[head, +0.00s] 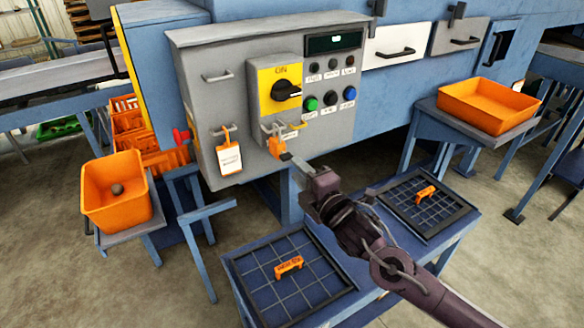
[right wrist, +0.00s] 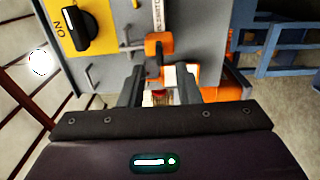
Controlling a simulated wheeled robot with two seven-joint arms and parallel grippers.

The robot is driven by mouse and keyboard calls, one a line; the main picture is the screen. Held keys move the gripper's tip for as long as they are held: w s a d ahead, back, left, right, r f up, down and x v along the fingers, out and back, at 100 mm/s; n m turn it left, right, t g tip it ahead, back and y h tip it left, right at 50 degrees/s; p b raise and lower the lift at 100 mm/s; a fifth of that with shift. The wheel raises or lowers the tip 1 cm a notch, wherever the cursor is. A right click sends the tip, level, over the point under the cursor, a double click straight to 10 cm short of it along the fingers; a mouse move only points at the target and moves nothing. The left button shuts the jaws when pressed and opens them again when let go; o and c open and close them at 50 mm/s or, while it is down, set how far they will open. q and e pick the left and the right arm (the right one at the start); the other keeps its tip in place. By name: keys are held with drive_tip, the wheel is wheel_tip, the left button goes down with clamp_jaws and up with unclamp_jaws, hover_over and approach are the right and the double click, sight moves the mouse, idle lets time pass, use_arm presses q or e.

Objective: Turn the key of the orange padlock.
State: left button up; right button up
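The orange padlock (head: 276,147) hangs below the yellow switch plate (head: 268,105) on the grey control box, under the black rotary knob (head: 286,91). My right gripper (head: 290,160) is at the padlock, its fingers pointing at it from the front right. In the right wrist view the two dark fingers (right wrist: 159,80) stand apart, with an orange part (right wrist: 158,44) just beyond the tips. A small red and pale piece shows between the fingers; I cannot tell whether it is the key. The key cannot be made out in the head view. My left gripper is not in view.
A white tag (head: 229,159) hangs on the box left of the padlock. A blue table (head: 335,245) below holds two dark gridded trays (head: 290,272) with orange pieces. Orange bins stand at left (head: 118,205) and right (head: 487,112). A red knob (head: 181,135) projects at the box's left side.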

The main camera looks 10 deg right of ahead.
drive_tip(key=shift+v, duration=1.4)
